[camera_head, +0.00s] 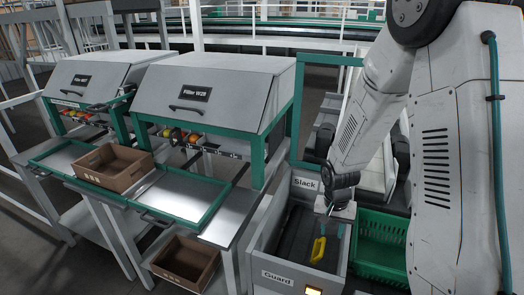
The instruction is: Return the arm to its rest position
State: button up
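My arm comes down from the upper right, and my gripper (332,228) points downward over an open grey box labelled "Slack" and "Guard" (283,279). The fingers are small and partly lost against the dark inside of the box, so whether they are open or shut is unclear. A yellow piece (318,250) shows inside the box just below the gripper. I cannot tell whether the gripper touches it.
A green crate (382,238) stands right of the grey box. Two grey filler machines (215,95) stand at left, with a brown carton (112,166) on the tray in front and another brown carton (185,262) below. Railings run behind.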

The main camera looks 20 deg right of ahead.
jog(key=s+a+r+n, duration=0.2)
jog(key=s+a+r, duration=0.1)
jog(key=s+r, duration=0.4)
jog(key=s+a+r+n+t, duration=0.1)
jog(key=s+a+r+n, duration=0.1)
jog(key=s+r, duration=0.5)
jog(key=s+a+r+n, duration=0.3)
jog(key=s+r, duration=0.3)
jog(key=r, duration=0.9)
jog(key=shift+s+a+r+t+y, duration=0.3)
jog(key=shift+s+t, duration=0.1)
